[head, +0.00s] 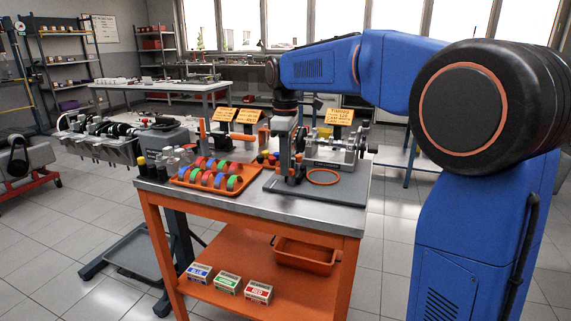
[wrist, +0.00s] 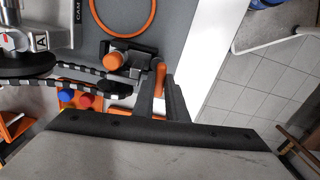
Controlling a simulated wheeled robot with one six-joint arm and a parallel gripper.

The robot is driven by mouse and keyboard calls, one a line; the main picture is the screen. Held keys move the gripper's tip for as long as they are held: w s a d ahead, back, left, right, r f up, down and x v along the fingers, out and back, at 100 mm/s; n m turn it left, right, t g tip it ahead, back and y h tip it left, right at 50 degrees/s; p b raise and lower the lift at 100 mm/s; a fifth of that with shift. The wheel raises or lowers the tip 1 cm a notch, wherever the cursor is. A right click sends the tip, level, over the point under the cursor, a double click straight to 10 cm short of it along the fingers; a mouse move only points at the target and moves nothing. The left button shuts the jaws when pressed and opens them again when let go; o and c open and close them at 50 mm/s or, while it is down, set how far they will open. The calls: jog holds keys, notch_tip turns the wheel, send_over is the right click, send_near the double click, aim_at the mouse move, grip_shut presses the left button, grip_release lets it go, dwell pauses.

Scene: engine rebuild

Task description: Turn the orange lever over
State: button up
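The orange lever (wrist: 160,78) shows in the wrist view as a short orange bar on a dark mount. My gripper (wrist: 161,88) has one dark finger on each side of it. The lever fills most of the space between the fingers; I cannot tell whether they press on it. In the head view my gripper (head: 284,168) points down over the grey plate at the right of the bench, and the lever is not clearly visible there.
An orange ring (head: 322,177) lies on the grey plate (head: 345,188). An orange tray (head: 190,183) of coloured rings stands left of my gripper. A metal shaft assembly (head: 335,150) and orange signs (head: 340,116) stand behind. The bench's right edge is close.

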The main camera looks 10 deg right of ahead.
grip_shut()
jog(key=shift+w+d+m, duration=0.1)
jog(key=shift+w+m, duration=0.05)
jog(key=shift+m, duration=1.25)
jog(key=o, duration=0.5)
grip_release()
jog(key=shift+r, duration=0.1)
notch_tip(320, 180, up, 17)
jog(key=shift+r, duration=0.15)
